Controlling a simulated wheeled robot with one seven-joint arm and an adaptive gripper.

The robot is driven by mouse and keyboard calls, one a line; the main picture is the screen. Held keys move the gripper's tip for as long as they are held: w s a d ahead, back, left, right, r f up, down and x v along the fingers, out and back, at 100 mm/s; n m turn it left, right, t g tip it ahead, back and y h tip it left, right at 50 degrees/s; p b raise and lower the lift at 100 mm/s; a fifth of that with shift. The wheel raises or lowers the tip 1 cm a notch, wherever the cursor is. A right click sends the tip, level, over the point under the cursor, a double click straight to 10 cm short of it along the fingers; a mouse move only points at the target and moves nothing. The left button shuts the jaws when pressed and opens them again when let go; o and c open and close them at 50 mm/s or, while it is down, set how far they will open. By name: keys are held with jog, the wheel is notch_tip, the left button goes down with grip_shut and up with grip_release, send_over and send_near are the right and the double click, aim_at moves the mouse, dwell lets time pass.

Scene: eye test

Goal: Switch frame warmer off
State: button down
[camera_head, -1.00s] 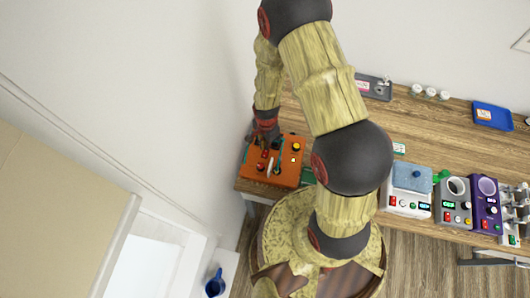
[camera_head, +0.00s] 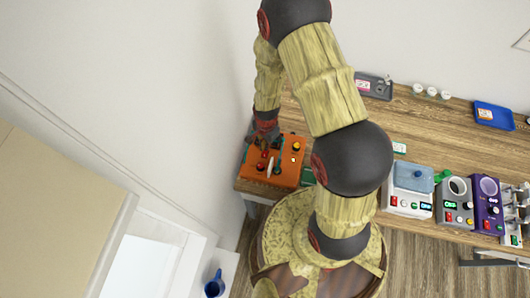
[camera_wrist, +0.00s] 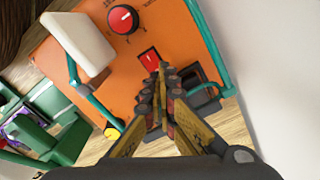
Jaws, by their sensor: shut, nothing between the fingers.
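The orange device (camera_head: 287,172), which appears to be the frame warmer, sits at the left end of the wooden table. In the wrist view its orange panel (camera_wrist: 185,38) carries a red rocker switch (camera_wrist: 149,60), a red knob with a black rim (camera_wrist: 124,18) and a white plate (camera_wrist: 78,42). My gripper (camera_wrist: 163,72) is shut and empty, its fingertips right beside the red switch and overlapping its lower edge. I cannot tell whether they touch it. In the head view my gripper (camera_head: 265,145) is over the device's far left part.
Teal bars (camera_wrist: 207,45) run along the panel's sides, and a yellow button (camera_wrist: 112,132) shows near its edge. A white wall stands close on the device's left. A white-and-blue device (camera_head: 410,190), a grey one (camera_head: 455,205) and a blue tray (camera_head: 493,116) stand farther right.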

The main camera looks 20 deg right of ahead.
jog(key=shift+r, duration=0.1)
notch_tip(320, 180, up, 7)
jog(key=p, duration=0.4)
dwell(0.4)
dwell(0.4)
